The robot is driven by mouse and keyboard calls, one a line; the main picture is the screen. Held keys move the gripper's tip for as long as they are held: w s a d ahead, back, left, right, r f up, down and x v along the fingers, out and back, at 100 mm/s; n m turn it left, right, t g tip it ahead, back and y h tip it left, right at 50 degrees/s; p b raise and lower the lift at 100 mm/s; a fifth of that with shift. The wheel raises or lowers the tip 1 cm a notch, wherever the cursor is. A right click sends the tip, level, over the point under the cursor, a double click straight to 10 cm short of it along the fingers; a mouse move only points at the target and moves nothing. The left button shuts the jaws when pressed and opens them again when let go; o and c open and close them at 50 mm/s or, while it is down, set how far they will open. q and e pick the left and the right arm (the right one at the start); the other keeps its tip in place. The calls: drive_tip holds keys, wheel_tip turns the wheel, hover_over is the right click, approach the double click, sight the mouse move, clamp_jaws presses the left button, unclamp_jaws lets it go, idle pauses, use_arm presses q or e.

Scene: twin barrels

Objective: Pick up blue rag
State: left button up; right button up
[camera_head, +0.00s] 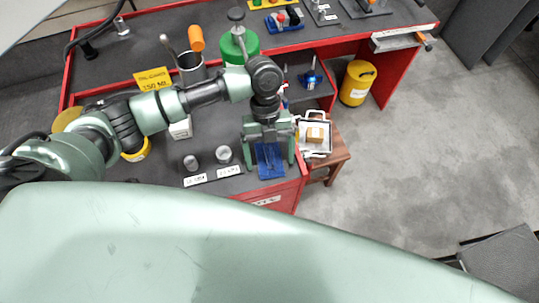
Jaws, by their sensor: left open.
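The blue rag (270,161) lies on the dark top of the red workbench near its front right corner. My left gripper (270,160) is over the rag, pointing down, with one finger on each side of it. The fingers are apart and open. I cannot tell whether they touch the rag. The gripper body hides the rag's far edge. My right gripper does not show.
Two small metal cylinders (223,154) with labels stand left of the rag. A white tray (314,148) with a box sits on a brown stool (337,151) to the right. A green canister (240,46) stands behind. The grey floor (430,130) at right is clear.

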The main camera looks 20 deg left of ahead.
sight(270, 156)
use_arm(q)
drive_tip(key=c, duration=1.5)
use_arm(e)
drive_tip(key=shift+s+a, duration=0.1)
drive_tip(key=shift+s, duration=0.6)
